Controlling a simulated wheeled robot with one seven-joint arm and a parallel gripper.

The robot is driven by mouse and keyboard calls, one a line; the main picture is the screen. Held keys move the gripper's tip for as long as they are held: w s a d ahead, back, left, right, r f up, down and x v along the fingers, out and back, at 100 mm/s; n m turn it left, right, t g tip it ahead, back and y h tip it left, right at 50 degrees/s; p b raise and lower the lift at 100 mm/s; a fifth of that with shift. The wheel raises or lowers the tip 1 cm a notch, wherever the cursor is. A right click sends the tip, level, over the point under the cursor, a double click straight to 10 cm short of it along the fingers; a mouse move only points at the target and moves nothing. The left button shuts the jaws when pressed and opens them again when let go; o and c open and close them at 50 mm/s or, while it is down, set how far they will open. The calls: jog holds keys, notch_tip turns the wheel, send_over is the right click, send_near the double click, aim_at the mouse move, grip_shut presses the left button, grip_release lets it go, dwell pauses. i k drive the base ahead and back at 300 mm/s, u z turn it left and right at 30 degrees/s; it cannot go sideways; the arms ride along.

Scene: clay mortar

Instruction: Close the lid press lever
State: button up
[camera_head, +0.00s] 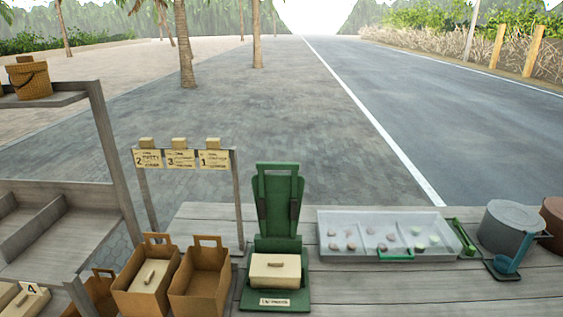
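The green lid press (277,205) stands on the wooden table at the lower middle. Its tall green upper part (275,200) is raised upright at the back. I cannot tell which part of it is the lever. A small label is on the front of the base. My gripper is not in view.
Left of the press stand an open brown carton (200,280) and a carton holding a lidded box (148,280). A sign rack (182,158) is behind them. Right are a pale tray (385,225) with several small pieces, a green tool (462,236), a grey pot (508,226) and a blue ladle (510,262).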

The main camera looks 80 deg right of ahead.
aim_at(278, 196)
jog(key=z, duration=2.7)
